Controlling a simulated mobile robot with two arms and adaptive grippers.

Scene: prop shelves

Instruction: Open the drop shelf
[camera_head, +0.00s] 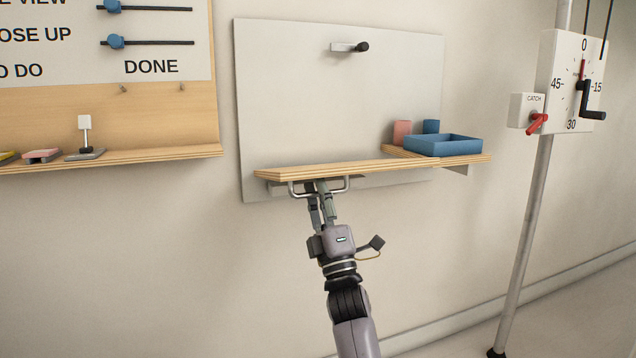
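The drop shelf (330,172) is a light plywood board that lies about level, low in front of a pale grey wall panel (300,95). A metal bar handle (345,188) hangs under its front edge. My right gripper (319,190) reaches up from below to the handle. Its fingers are close together at the bar and look shut on it; the shelf hides part of the tips. A metal catch with a black knob (361,47) sits high on the panel. My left gripper is not in view.
A plywood board with a ledge (150,154) stands left. A pole with a dial (572,80) stands right.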

